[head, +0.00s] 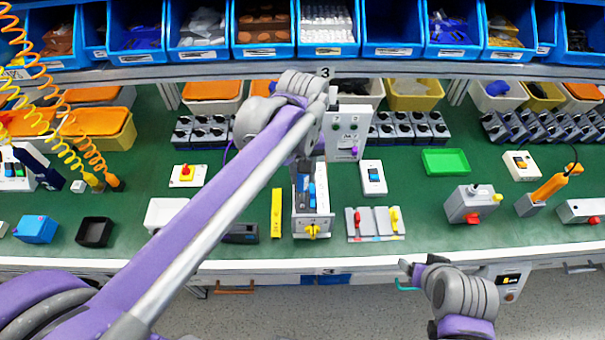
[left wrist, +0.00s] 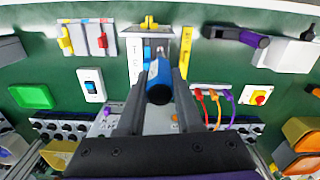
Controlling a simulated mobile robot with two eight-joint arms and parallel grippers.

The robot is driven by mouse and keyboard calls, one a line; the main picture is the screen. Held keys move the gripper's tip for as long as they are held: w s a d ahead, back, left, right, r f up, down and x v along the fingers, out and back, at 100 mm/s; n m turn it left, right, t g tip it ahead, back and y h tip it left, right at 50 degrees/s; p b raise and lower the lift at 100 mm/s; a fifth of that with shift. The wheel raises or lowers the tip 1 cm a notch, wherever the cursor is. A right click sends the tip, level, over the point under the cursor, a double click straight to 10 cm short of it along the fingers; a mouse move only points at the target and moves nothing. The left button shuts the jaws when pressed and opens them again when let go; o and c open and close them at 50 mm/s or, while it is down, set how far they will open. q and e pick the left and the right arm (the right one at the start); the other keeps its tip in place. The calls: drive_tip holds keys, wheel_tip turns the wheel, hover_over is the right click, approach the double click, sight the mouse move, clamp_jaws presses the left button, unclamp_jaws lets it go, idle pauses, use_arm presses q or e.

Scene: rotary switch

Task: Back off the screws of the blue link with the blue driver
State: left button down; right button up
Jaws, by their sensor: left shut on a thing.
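A blue driver (left wrist: 159,82) is gripped between the two dark fingers of my left gripper (left wrist: 160,95), seen almost end-on in the left wrist view. It points toward a pale upright unit (left wrist: 134,62) with a yellow knob (left wrist: 149,24). In the head view this unit (head: 299,222) stands at the middle of the bench, with its yellow knob (head: 312,231) in front and blue parts above. My left gripper is over it, mostly hidden by my arm. The blue link and its screws cannot be made out clearly. My right gripper (head: 408,268) is at the bench's front edge; its fingers are unclear.
A white switch box (head: 373,178) and a green tray (head: 445,162) are farther right.

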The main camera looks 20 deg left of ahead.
use_arm(q)
drive_tip(key=shift+r+p, duration=0.6)
drive_tip(key=shift+r, duration=1)
use_arm(e)
drive_tip(key=shift+w+r, duration=0.3)
drive_tip(key=shift+r, duration=0.25)
drive_tip(key=shift+w+r, duration=0.3)
drive_tip(key=shift+r, duration=0.2)
use_arm(q)
drive_tip(key=shift+w+a+f, duration=0.1)
drive_tip(key=shift+w+a, duration=0.2)
drive_tip(key=shift+w, duration=0.65)
drive_tip(key=shift+w+a+f, duration=0.1)
drive_tip(key=shift+w+a, duration=0.15)
drive_tip(key=shift+w, duration=0.7)
drive_tip(key=shift+w+a+f, duration=0.1)
drive_tip(key=shift+w+a, duration=0.2)
drive_tip(key=shift+w, duration=0.65)
use_arm(e)
drive_tip(key=shift+s+d, duration=0.1)
drive_tip(key=shift+s, duration=0.35)
drive_tip(key=shift+f, duration=0.1)
